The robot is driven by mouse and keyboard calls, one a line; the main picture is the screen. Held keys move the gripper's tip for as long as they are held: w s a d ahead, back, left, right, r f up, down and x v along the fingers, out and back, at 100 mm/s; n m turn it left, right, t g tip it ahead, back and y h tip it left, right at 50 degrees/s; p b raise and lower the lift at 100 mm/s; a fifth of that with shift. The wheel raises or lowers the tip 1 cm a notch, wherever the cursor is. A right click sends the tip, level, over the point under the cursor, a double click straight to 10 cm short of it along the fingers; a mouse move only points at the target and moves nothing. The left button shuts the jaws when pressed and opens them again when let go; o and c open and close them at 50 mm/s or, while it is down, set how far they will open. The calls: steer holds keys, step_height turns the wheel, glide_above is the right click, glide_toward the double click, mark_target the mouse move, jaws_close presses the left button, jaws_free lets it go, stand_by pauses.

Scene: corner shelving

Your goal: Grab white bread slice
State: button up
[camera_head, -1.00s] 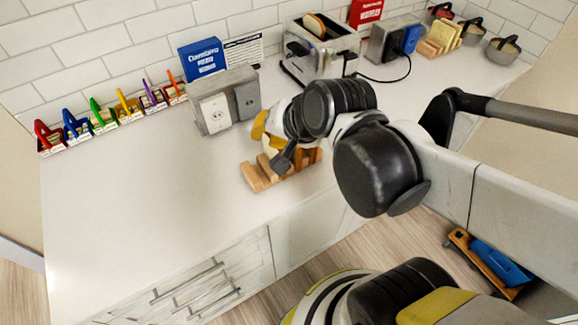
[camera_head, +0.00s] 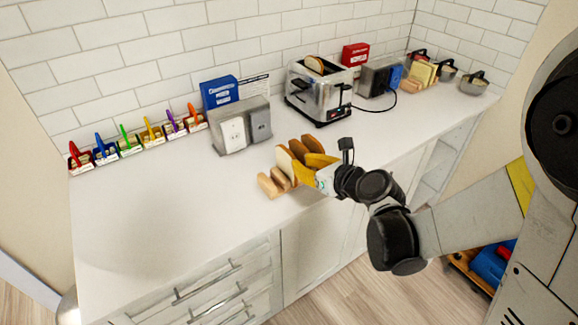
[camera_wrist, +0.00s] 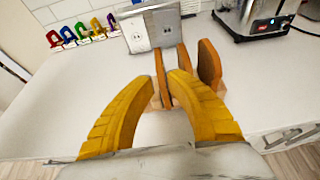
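The white bread slice (camera_head: 285,161) stands on edge in a wooden rack (camera_head: 270,186) on the counter. Two browner slices (camera_head: 311,144) stand beside it to the right. In the wrist view the slice (camera_wrist: 161,78) shows edge-on, with a brown crust, between the fingertips of my gripper (camera_wrist: 162,77). The yellow fingers are apart, one to each side of it, with slim gaps; I see no clear grip. In the head view my gripper (camera_head: 308,170) is low at the rack's right front, and its fingers partly cover the rack and slices.
A toaster (camera_head: 320,92) with a slice in it stands behind to the right. A grey outlet box (camera_head: 242,126) stands behind the rack. Coloured clips (camera_head: 130,140) line the wall at left. Pots (camera_head: 473,83) stand at far right. The counter's left half is clear.

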mark_target(294, 157)
steer(key=b+x, duration=0.1)
steer(key=x, duration=0.2)
steer(key=b+x, duration=0.1)
steer(key=x, duration=0.2)
steer(key=shift+w+r, duration=0.1)
steer(key=shift+r, duration=0.25)
jaws_close()
